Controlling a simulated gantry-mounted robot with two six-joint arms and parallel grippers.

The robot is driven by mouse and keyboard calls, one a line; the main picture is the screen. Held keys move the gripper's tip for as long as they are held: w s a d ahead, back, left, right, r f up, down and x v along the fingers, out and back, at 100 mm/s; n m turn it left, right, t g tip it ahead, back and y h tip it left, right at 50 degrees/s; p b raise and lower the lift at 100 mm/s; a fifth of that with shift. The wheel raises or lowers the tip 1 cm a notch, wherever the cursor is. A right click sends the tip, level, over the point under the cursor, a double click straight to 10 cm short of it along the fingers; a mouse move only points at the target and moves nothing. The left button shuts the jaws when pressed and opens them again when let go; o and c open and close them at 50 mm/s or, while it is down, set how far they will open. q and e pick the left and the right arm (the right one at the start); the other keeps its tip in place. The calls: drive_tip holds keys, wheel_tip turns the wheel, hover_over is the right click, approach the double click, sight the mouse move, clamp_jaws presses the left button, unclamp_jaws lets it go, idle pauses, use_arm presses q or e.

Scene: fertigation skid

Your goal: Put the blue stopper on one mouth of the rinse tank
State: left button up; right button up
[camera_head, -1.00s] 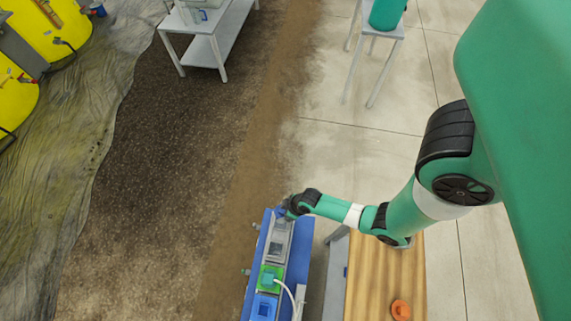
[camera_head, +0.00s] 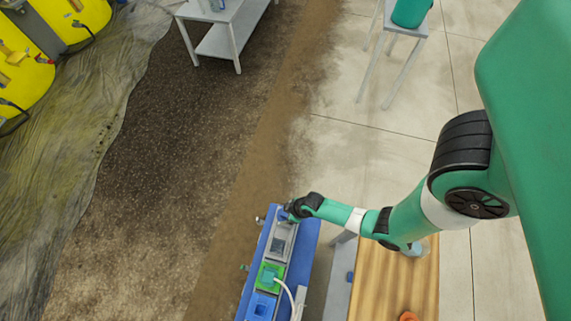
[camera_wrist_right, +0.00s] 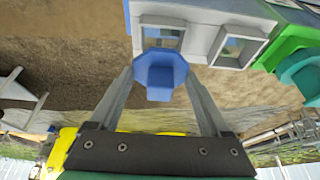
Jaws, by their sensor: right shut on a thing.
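The blue stopper (camera_wrist_right: 160,74) is between the fingertips of my right gripper (camera_wrist_right: 160,88), which is shut on it. The rinse tank, a grey box with two square mouths (camera_wrist_right: 207,38), lies just beyond the stopper in the right wrist view. The stopper overlaps the near edge of the left mouth there, and part of that opening shows past it. I cannot tell whether stopper and tank touch. In the head view the right gripper (camera_head: 287,213) is at the far end of the rinse tank (camera_head: 281,240), and the stopper is mostly hidden. My left gripper is out of view.
A green tank (camera_head: 258,280) with a teal cap and white hose, then a blue tank (camera_head: 261,307), stand along the same blue skid (camera_head: 309,245). A wooden table (camera_head: 385,290) with an orange item (camera_head: 408,316) and a clear item (camera_head: 415,249) is to the right.

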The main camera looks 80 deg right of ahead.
drive_tip(key=shift+f+b, duration=1.45)
drive_tip(key=shift+f, duration=0.55)
drive_tip(key=o, duration=1.2)
drive_tip(key=shift+c, duration=0.2)
drive_tip(key=p+v, duration=0.5)
drive_tip(key=v, duration=0.6)
drive_tip(key=shift+r, duration=0.3)
drive_tip(key=shift+s, duration=0.15)
